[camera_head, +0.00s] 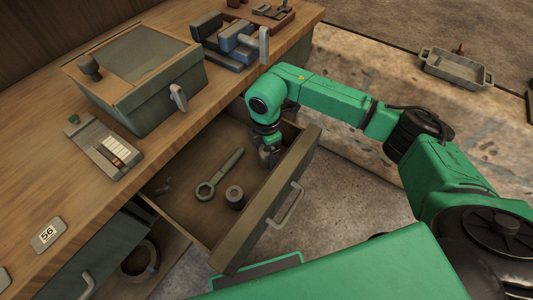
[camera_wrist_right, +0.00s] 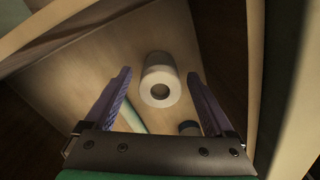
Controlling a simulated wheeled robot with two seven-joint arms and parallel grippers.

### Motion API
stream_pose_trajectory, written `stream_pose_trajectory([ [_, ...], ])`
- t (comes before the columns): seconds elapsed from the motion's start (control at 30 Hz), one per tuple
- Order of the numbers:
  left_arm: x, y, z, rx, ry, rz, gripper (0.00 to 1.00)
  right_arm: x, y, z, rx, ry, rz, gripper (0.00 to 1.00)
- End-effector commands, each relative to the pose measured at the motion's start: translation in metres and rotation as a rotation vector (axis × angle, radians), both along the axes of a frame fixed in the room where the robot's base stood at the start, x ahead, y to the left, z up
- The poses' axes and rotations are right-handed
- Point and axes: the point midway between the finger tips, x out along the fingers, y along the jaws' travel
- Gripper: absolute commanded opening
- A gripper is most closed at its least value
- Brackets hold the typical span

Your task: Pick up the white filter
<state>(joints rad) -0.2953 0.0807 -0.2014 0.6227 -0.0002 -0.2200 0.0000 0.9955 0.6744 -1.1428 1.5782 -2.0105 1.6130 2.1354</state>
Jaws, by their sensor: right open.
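The white filter (camera_wrist_right: 160,80) is a short pale cylinder with a round hole in its end. In the right wrist view it lies on the drawer floor between the two purple fingers of my right gripper (camera_wrist_right: 158,74). The fingers are open, with a gap on each side of the filter. In the head view my right gripper (camera_head: 268,155) reaches down into the open drawer (camera_head: 245,235) near its right end. I cannot make out the white filter there; the gripper and wrist likely cover it. My left gripper is not in view.
The drawer also holds a green-grey wrench (camera_head: 219,175) and a dark ring-shaped cylinder (camera_head: 235,197). The drawer walls stand close around my right gripper. On the bench (camera_head: 160,160) are a lidded box (camera_head: 150,100) and a small device (camera_head: 105,148).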

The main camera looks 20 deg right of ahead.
Motion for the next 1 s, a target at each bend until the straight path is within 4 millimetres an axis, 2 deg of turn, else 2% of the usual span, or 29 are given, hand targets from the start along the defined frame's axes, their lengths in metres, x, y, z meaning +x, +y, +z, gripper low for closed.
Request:
stream_pose_trajectory([
  [0.03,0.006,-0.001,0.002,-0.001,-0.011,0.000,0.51,-0.001,0.000,-0.009,-0.001,0.004,0.000,0.89],
  [0.13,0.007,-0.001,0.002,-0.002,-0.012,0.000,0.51,0.000,0.000,-0.021,0.000,0.002,0.000,0.89],
  [0.33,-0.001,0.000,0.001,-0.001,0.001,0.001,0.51,0.000,0.000,-0.023,0.000,0.001,0.000,0.89],
  [0.47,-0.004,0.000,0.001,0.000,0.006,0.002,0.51,0.000,0.000,-0.022,0.000,0.001,0.000,0.39],
  [0.5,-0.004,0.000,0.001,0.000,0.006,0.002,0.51,0.000,0.000,-0.022,0.000,0.001,0.000,0.24],
  [0.57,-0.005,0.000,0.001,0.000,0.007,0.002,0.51,0.000,0.000,-0.022,0.000,0.001,0.000,0.01],
  [0.87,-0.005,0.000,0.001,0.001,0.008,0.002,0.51,0.000,0.000,-0.020,0.001,-0.001,0.000,0.00],
  [1.0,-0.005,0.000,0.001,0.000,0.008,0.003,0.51,0.001,0.000,-0.007,0.001,-0.002,0.001,0.00],
])
